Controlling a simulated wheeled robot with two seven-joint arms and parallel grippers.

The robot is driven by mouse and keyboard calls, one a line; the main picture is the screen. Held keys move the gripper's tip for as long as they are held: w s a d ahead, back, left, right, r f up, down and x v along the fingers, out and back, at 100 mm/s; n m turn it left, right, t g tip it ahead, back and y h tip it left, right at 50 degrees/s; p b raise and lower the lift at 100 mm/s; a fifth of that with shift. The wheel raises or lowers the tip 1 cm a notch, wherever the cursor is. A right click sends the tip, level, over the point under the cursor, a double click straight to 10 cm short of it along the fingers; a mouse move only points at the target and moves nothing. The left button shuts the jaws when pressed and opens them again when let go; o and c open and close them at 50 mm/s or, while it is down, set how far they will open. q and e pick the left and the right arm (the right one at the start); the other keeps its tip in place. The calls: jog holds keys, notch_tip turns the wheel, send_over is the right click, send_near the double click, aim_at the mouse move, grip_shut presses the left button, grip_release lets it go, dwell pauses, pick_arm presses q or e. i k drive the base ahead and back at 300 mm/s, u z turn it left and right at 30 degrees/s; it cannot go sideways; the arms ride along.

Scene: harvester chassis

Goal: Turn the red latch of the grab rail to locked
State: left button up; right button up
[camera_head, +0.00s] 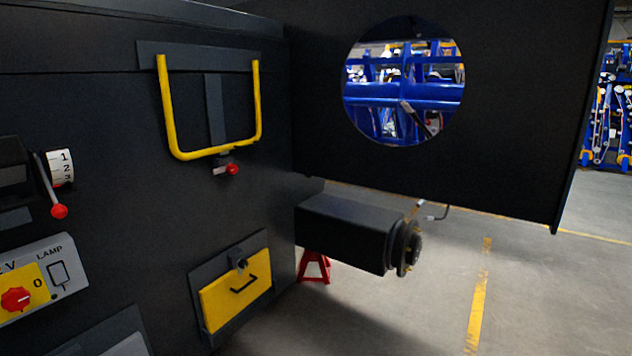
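The grab rail (169,115) is a yellow U-shaped bar on the dark chassis wall, at the upper left of the head view. Its two legs reach up to a dark plate and its crossbar is at the bottom. The red latch (232,169) is a small red knob on a grey metal piece just below the crossbar, toward its right part. The knob points to the right. I cannot tell from its look whether it is locked. Neither of my grippers shows in this view.
At the left are a lever with a red ball (59,211) beside a numbered dial (62,167), and a lamp switch panel (68,283). A yellow hatch (222,306) is below the rail. A dark axle housing (345,232) juts out at right. Open floor lies beyond.

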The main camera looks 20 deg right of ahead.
aim_at(231, 169)
jog(key=k, duration=0.35)
jog(key=z, duration=1.35)
jog(key=i, duration=2)
jog(key=u, duration=0.8)
jog(key=i, duration=0.65)
jog(key=u, duration=0.55)
